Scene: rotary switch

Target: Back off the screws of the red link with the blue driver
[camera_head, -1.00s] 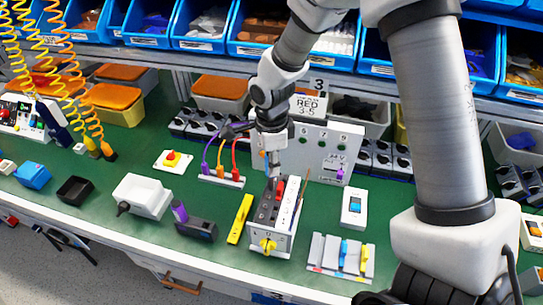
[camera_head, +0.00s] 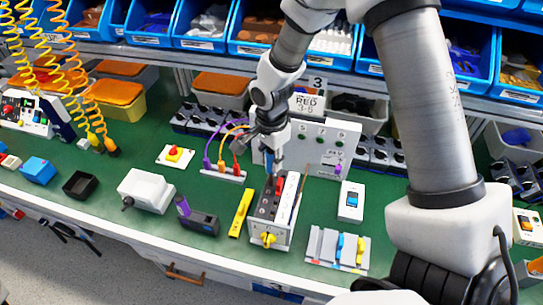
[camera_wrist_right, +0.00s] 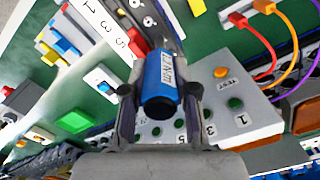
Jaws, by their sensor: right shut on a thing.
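The terminal block (camera_head: 266,226) stands at the middle of the bench, with a yellow knob (camera_head: 268,239) on its front. The red link (camera_head: 282,187) sits on its dark top; a red part also shows in the right wrist view (camera_wrist_right: 137,40). My right gripper (camera_head: 270,151) is above the block, shut on the blue driver (camera_head: 269,160). In the right wrist view the driver's blue, labelled handle (camera_wrist_right: 160,82) is between the fingers. The driver's tip is hard to make out, so I cannot tell whether it touches a screw. My left gripper is not in view.
A grey panel (camera_head: 325,145) with green round ports stands behind the block, with plugged cables (camera_head: 222,170) to its left. A yellow bar (camera_head: 240,213) and a grey rack (camera_head: 322,247) lie beside the block. A white switch box (camera_head: 351,201) stands right.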

